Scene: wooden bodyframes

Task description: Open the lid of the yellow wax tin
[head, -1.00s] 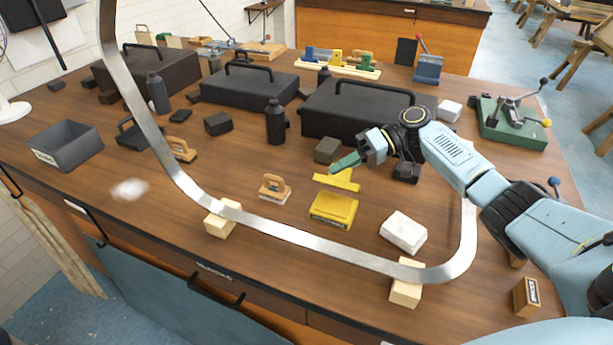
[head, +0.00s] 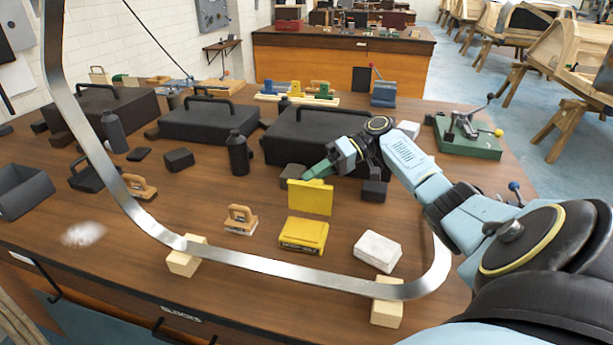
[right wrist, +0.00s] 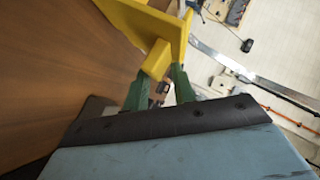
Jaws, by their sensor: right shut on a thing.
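The yellow wax tin (head: 303,236) sits on the bench inside the curve of a bent metal strip, with dark lettering on its front. Its yellow lid (head: 310,199) stands nearly upright just behind the tin; I cannot tell whether their edges touch. My right gripper (head: 310,177), with green fingers, is at the lid's top edge. In the right wrist view the gripper (right wrist: 163,68) is shut on a yellow block (right wrist: 155,61) on the lid (right wrist: 143,22). The fingers partly hide that block in the head view. My left gripper is not in view.
The metal strip (head: 280,268) passes in front of the tin on wooden blocks (head: 187,256). A wooden-handled sanding block (head: 240,220) is left of the tin, a white block (head: 378,250) right. Black cases (head: 312,135) and a dark bottle (head: 238,153) stand behind.

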